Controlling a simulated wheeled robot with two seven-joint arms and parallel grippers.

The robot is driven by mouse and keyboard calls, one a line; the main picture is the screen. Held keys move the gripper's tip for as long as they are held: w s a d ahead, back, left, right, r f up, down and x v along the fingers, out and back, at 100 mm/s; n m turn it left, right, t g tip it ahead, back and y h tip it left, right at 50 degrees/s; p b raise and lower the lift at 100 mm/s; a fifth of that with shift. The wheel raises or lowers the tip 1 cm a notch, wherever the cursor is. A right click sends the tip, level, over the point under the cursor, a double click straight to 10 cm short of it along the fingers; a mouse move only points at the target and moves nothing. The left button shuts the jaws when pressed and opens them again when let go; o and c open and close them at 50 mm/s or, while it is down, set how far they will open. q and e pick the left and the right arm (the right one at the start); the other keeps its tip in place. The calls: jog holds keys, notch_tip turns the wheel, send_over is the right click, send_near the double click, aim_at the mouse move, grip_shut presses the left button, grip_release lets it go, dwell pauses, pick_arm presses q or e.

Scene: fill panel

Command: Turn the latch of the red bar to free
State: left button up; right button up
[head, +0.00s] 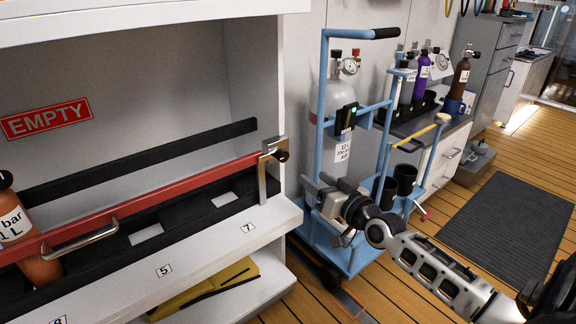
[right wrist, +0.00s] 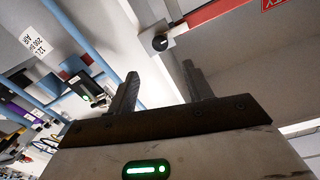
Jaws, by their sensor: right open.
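The red bar (head: 150,197) runs across the front of a white shelf in the head view, with a metal handle (head: 80,243) on it. Its latch, a black knob (head: 282,156) on a grey metal bracket (head: 263,178), is at the bar's right end. In the right wrist view the knob (right wrist: 159,43) and part of the red bar (right wrist: 213,13) show beyond my fingers. My right gripper (head: 315,188) is open and empty, to the right of and a little below the knob, apart from it. It also shows in the right wrist view (right wrist: 160,84). My left gripper is out of view.
An orange cylinder (head: 39,269) stands behind the bar at left. A blue trolley (head: 323,110) with a grey cylinder (head: 336,120) stands close behind my right gripper. A yellow object (head: 210,289) lies on the lower shelf. A dark mat (head: 510,229) lies on the floor at right.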

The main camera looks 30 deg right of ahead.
jog(key=b, duration=0.2)
send_near(284, 157)
jog(key=w, duration=0.4)
jog(key=w+b, duration=0.1)
jog(key=w, duration=0.2)
jog(key=shift+w+f, duration=0.2)
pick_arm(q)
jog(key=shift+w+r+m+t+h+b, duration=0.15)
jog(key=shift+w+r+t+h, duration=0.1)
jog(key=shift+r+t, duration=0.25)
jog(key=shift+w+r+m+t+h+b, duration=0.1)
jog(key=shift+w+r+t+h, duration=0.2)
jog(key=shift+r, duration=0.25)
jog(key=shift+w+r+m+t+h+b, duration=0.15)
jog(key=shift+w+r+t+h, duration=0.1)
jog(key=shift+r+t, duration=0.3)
pick_arm(e)
jog(key=shift+w+r, duration=0.1)
jog(key=shift+w, duration=0.4)
jog(key=c, duration=1)
